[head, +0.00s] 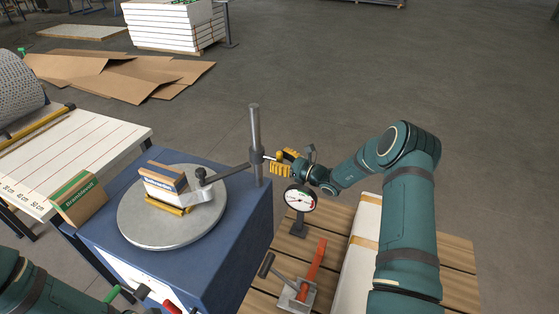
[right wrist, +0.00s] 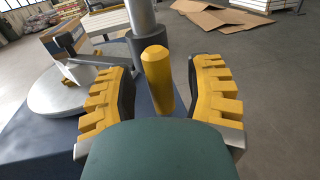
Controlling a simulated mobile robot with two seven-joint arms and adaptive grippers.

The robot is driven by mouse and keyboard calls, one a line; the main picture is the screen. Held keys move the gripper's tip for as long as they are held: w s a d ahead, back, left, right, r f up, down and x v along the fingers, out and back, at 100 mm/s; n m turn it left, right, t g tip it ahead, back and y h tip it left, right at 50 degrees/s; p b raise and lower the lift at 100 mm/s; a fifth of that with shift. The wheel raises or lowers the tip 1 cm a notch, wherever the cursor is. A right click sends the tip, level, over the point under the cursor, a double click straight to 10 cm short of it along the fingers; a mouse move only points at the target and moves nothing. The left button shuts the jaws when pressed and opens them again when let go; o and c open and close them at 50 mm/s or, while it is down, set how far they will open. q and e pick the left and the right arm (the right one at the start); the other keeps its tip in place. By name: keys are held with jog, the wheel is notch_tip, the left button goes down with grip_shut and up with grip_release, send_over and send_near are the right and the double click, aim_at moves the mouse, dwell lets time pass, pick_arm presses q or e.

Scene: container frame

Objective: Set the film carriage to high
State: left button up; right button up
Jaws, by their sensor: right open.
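A grey vertical post (head: 254,125) stands at the right edge of the blue cabinet (head: 237,235). What looks like the film carriage (head: 235,171) is a dark bar reaching from the post over the round turntable, part-way up the post. In the right wrist view a dark collar (right wrist: 118,49) surrounds the post, and a yellow rounded handle (right wrist: 158,76) stands in front of it. My right gripper (head: 285,162) is open beside the post. Its yellow-padded fingers (right wrist: 160,88) lie either side of the handle, with gaps showing. My left gripper is out of view.
A dial gauge (head: 300,198) and a red-handled lever (head: 314,263) stand on the slatted pallet below my right arm. A marked table (head: 100,150) is at left.

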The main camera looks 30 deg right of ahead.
jog(key=shift+w, duration=0.1)
grip_shut()
notch_tip(320, 180, up, 8)
jog(key=p, duration=0.3)
jog(key=shift+f, duration=0.1)
jog(key=shift+w, duration=0.1)
jog(key=shift+c, duration=0.8)
grip_release()
jog(key=shift+o, duration=0.8)
jog(key=shift+f, duration=0.15)
